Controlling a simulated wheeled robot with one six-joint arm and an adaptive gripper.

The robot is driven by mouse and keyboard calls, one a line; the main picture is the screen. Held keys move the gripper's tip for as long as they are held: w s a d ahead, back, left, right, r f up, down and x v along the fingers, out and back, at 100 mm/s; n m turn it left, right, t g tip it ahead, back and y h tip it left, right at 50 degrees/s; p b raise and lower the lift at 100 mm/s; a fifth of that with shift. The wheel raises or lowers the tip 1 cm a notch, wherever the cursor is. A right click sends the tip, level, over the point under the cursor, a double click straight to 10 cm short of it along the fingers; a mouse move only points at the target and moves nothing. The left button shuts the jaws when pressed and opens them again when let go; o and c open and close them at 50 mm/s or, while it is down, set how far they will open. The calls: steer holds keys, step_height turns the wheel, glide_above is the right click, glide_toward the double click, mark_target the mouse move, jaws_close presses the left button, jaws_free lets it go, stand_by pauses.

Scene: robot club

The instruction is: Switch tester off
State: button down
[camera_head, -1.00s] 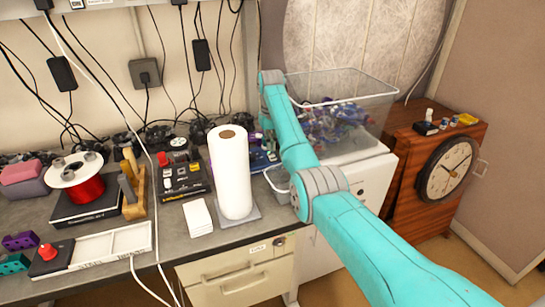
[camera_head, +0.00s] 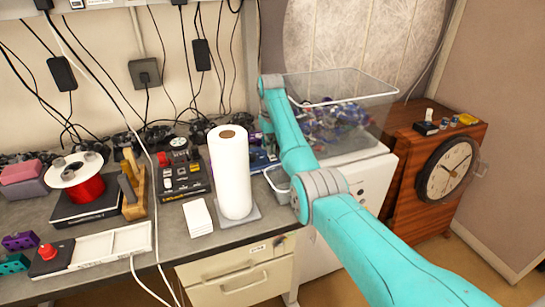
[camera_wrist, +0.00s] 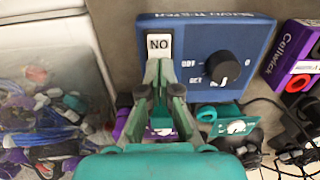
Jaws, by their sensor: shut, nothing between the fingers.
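The tester is a blue box with upside-down lettering; in the wrist view its panel (camera_wrist: 262,47) fills the upper middle. On it are a black round knob (camera_wrist: 222,67) and a white switch (camera_wrist: 160,44) marked with letters that read "NO" from this side. My gripper (camera_wrist: 165,64) is shut and empty, its fingertips at the lower edge of the white switch. I cannot tell whether they touch it. In the head view a blue box (camera_head: 262,160) shows only partly between the paper roll and my arm; my gripper is hidden there.
A white paper roll (camera_head: 231,175) stands close to the left of the blue box. A clear bin (camera_head: 350,97) of small parts stands to the right. A purple box (camera_wrist: 295,55) and dark cables (camera_wrist: 290,130) lie near the tester in the wrist view.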

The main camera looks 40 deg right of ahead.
steer(key=shift+f, duration=0.4)
stand_by(0.3)
steer(key=shift+r, duration=3.5)
